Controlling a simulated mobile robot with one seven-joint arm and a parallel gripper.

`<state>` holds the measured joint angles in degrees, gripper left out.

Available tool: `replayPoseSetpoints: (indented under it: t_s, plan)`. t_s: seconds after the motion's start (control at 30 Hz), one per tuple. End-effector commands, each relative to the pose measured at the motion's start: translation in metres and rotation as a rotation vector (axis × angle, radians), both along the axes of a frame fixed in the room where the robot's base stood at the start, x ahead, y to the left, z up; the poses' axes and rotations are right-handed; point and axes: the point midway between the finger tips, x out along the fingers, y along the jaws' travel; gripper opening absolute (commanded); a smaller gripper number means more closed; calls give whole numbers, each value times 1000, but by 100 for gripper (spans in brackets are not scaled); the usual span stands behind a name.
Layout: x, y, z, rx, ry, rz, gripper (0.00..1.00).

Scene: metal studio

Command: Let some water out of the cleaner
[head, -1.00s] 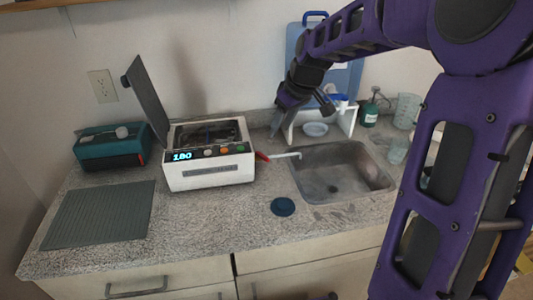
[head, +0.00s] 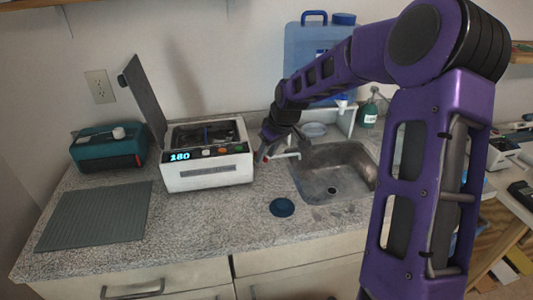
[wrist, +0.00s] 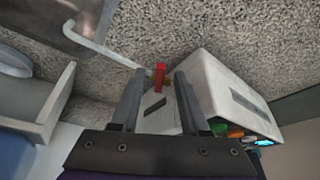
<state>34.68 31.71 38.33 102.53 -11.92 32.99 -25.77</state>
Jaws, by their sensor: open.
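The cleaner (head: 210,175) is a white box on the counter with its dark lid raised and a lit display reading 180. It also shows in the wrist view (wrist: 212,88). A red valve handle (wrist: 160,76) sticks out at its right side, by a thin white drain pipe (wrist: 100,45) that reaches over the sink (head: 338,180). My gripper (wrist: 160,82) is open, with the red handle showing between its two fingers. I cannot tell whether either finger touches it. In the head view my gripper (head: 266,146) is beside the cleaner's right side and partly covers the valve.
A white stand (head: 345,120) and a blue jug (head: 310,75) are behind the sink. A dark round lid (head: 282,207) lies in front of it. A teal box (head: 108,147) and a grey ribbed mat (head: 95,216) are left of the cleaner. The front counter is mostly clear.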

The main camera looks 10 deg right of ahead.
Motion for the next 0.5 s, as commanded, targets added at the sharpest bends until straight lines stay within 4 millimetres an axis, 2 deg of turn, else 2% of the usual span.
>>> replayPoseSetpoints:
  t_s: [0.03,0.27,0.5]
  plan:
    - [0,0,0,0,0,0,41]
    - [0,0,0,0,0,0,0]
    - [0,0,0,0,0,0,0]
